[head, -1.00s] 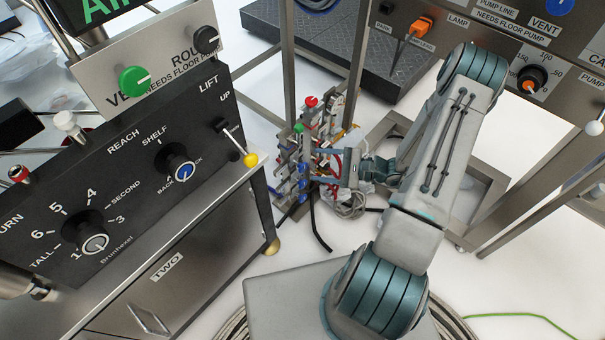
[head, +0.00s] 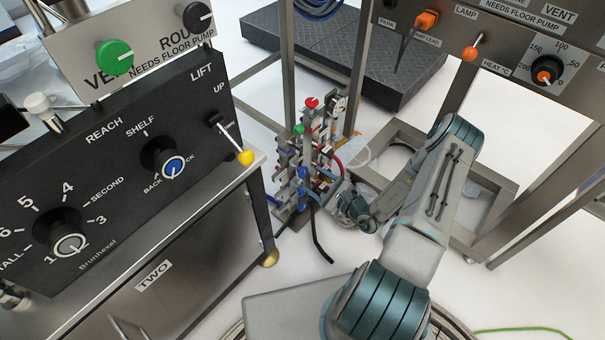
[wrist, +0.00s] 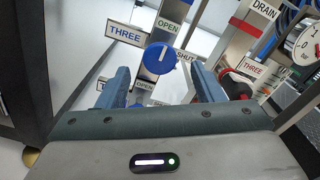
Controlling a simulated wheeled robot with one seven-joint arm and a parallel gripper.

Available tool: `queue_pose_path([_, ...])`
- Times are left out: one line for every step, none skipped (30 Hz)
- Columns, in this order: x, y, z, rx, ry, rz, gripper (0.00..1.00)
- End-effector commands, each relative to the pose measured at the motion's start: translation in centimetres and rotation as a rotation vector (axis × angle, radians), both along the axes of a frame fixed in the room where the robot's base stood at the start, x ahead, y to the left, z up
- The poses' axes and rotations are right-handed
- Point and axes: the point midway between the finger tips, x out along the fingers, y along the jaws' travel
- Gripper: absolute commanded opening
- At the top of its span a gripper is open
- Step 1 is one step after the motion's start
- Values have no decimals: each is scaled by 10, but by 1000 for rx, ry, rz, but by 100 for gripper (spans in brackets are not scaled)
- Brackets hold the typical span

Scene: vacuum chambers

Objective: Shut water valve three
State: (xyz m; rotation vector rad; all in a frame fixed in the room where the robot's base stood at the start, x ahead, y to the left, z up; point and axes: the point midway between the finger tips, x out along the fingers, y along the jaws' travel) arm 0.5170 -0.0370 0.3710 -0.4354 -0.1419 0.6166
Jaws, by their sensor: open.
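In the wrist view a round blue knob (wrist: 160,58) sits ahead of my gripper, beside a sign reading THREE (wrist: 125,34). An OPEN label (wrist: 168,25) is above it and a SHUT label (wrist: 185,57) to its right. Its white pointer line appears to point up toward OPEN. My gripper (wrist: 160,72) is open, one blue finger left and one right of the knob, with no contact visible. In the head view my gripper (head: 337,188) is at the right side of the valve stand (head: 303,150), its fingertips partly hidden.
Below the knob is another OPEN label (wrist: 145,87). At right in the wrist view are a second THREE sign (wrist: 253,68), a red-and-black fitting (wrist: 236,84) and a gauge (wrist: 307,42). The cabinet marked TWO (head: 160,285) stands left of the valve stand; a metal frame (head: 475,185) stands right.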

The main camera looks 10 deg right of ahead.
Motion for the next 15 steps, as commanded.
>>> queue_pose_path([9,8,-2,0,-2,4,61])
queue_pose_path([14,11,-2,0,-2,3,61])
queue_pose_path([20,15,-2,1,-1,3,61])
queue_pose_path([24,18,-2,1,-1,3,61])
queue_pose_path([28,21,-2,1,-1,3,61])
queue_pose_path([33,24,-2,1,-1,3,61])
queue_pose_path([36,26,-2,1,-1,2,61])
queue_pose_path([38,28,-2,0,0,1,61])
queue_pose_path([42,30,-1,0,0,1,61])
queue_pose_path([44,32,-1,1,0,1,61])
queue_pose_path([45,33,-1,1,0,1,61])
queue_pose_path([47,35,-1,1,1,2,61])
queue_pose_path([48,35,0,1,1,2,61])
queue_pose_path([49,36,0,1,1,1,61])
queue_pose_path([49,36,0,1,1,1,61])
